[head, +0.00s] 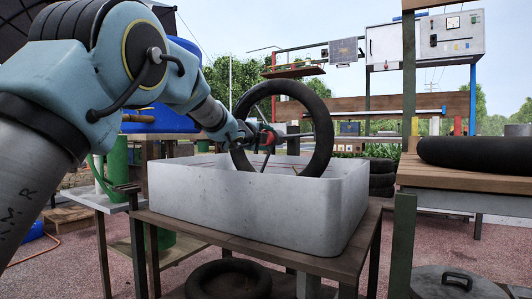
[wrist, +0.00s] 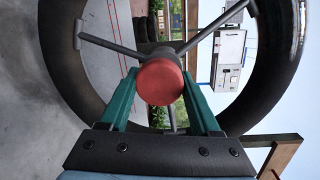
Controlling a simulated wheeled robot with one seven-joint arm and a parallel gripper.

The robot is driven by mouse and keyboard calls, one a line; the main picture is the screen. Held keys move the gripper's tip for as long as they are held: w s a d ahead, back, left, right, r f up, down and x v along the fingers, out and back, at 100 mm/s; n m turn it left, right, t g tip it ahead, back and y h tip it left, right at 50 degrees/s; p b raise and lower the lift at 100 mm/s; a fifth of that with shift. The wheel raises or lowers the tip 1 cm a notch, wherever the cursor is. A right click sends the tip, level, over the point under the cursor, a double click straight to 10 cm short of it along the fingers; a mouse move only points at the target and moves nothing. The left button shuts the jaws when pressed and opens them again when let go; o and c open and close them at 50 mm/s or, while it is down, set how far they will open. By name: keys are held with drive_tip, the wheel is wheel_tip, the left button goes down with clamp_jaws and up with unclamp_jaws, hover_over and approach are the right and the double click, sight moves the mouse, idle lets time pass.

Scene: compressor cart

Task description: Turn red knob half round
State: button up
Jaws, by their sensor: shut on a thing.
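The round red knob (wrist: 160,82) sits in front of the hub where several grey spokes meet, inside a black ring (wrist: 270,70). In the head view the ring (head: 323,125) stands upright in a pale grey tub (head: 250,208). My gripper (wrist: 161,92) has its two green fingers on either side of the knob, shut on it. In the head view my gripper (head: 262,138) reaches in from the left at the ring's middle. The knob is small there and partly hidden by the fingers.
The tub rests on a wooden table (head: 270,255). A black tyre (head: 475,152) lies on a bench at right. A white control box (head: 425,40) hangs behind. Another tyre (head: 228,280) lies under the table. A dark lid (head: 455,282) is at lower right.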

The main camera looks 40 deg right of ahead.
drive_tip(key=m+b, duration=0.2)
drive_tip(key=f+m+b, duration=0.1)
drive_tip(key=m+b, duration=0.1)
drive_tip(key=b, duration=0.1)
drive_tip(key=shift+r+m+t+h+b, duration=0.2)
drive_tip(key=shift+m+t+h+b, duration=0.1)
drive_tip(key=shift+m+b, duration=0.85)
drive_tip(key=shift+r, duration=0.1)
drive_tip(key=o, duration=1.4)
drive_tip(key=shift+c, duration=0.2)
drive_tip(key=shift+r, duration=0.1)
drive_tip(key=b+v, duration=0.2)
drive_tip(key=v, duration=0.8)
drive_tip(key=shift+s+a, duration=0.15)
drive_tip(key=shift+a, duration=0.2)
